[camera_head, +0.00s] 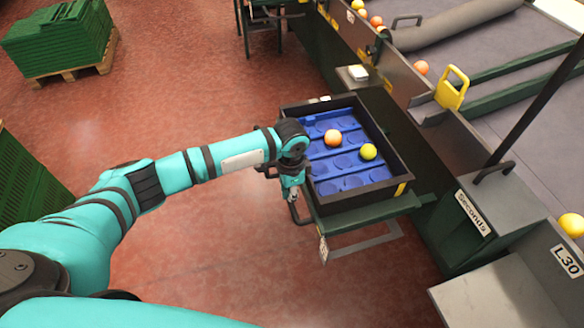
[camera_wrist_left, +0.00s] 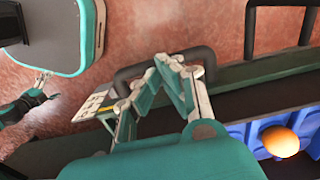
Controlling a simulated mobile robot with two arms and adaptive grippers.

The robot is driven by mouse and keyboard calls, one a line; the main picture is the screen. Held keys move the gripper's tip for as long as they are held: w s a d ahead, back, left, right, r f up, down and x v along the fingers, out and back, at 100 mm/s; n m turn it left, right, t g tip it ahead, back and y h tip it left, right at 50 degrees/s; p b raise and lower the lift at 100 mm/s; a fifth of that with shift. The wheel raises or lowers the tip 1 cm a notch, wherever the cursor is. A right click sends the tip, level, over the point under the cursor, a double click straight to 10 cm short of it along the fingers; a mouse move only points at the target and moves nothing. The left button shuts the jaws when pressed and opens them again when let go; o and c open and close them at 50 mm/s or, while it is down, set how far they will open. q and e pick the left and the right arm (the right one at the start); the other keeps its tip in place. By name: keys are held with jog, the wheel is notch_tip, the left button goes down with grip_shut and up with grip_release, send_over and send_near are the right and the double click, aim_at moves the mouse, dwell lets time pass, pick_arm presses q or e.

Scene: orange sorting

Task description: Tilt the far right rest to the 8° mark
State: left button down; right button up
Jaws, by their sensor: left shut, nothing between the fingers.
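The rest (camera_head: 372,210) is a green frame bearing a dark crate (camera_head: 362,193) with a blue cupped insert. Contact is unclear. A dark, teal part (camera_wrist_left: 28,104), perhaps my right gripper, is too unclear to read.
An orange fruit (camera_head: 332,137) and a yellow-green one (camera_head: 368,151) lie in the crate. The conveyor side (camera_head: 430,165) runs along its right, with a "Seconds" sign (camera_head: 472,213). Red floor (camera_head: 200,245) is free to the left.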

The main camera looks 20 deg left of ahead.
pick_arm(q)
jog(key=shift+f+b, duration=1.05)
jog(key=shift+f, duration=1.2)
dwell(1.6)
notch_tip(320, 180, up, 9)
jog(key=p, duration=1)
jog(key=shift+r, duration=0.1)
dwell(0.4)
